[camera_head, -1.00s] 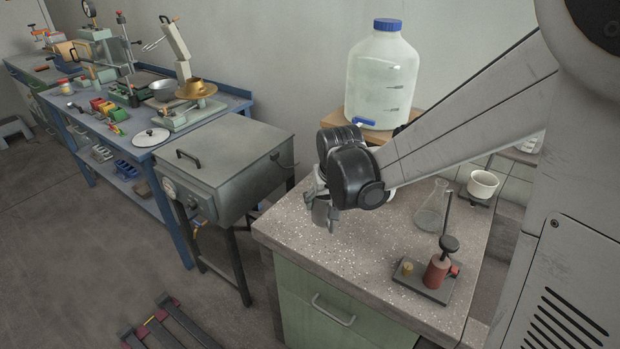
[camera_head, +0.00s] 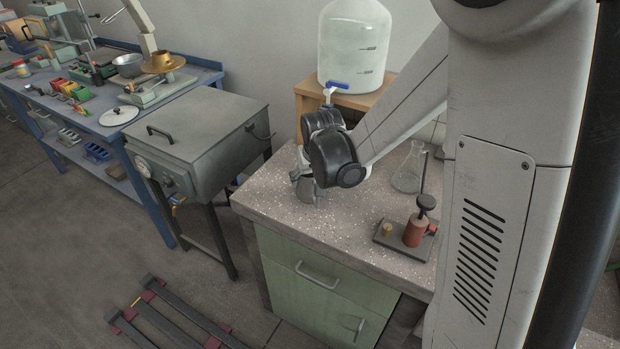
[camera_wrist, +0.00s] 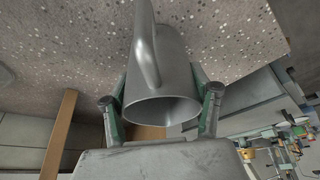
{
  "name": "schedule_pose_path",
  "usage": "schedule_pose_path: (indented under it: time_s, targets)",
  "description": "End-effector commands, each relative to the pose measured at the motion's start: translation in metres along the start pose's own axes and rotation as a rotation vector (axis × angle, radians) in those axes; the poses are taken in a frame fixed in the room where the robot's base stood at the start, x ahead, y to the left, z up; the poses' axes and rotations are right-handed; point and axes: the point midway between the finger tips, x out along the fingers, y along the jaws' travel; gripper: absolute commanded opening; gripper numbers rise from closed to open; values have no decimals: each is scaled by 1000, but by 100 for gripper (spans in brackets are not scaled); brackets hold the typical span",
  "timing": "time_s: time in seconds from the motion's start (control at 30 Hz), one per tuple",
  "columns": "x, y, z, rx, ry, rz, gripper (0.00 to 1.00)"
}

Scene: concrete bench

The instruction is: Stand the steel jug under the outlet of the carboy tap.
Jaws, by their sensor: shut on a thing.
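The steel jug (camera_wrist: 168,75) is a grey metal vessel between the two fingers of my gripper (camera_wrist: 160,103) in the wrist view. Its open mouth faces the camera and its handle (camera_wrist: 146,45) points to the top of the picture. In the head view my gripper (camera_head: 306,183) is low over the left end of the speckled bench, and the arm hides most of what it holds. The carboy tap (camera_head: 331,92) has a blue lever and is just above and behind my wrist. I cannot tell whether the jug touches the bench.
The carboy sits on a wooden stand (camera_head: 383,95). On the bench (camera_head: 345,222) to the right are a glass flask (camera_head: 409,170) and a red device on a dark base (camera_head: 415,232). A grey lidded box (camera_head: 205,125) stands left, beyond the bench edge.

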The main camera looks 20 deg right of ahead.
Motion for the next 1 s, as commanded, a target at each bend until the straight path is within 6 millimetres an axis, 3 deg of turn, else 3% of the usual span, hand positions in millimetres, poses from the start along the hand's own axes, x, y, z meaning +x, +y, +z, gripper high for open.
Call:
schedule_pose_path:
  time_s: [0.07,0.1,0.2,0.63,1.0]
  targets:
    - [3,0,1,0,0,0,27]
    - [2,0,1,0,0,0,63]
    - [2,0,1,0,0,0,76]
    - [-5,0,-1,0,0,0,78]
    - [-60,0,0,0,0,0,78]
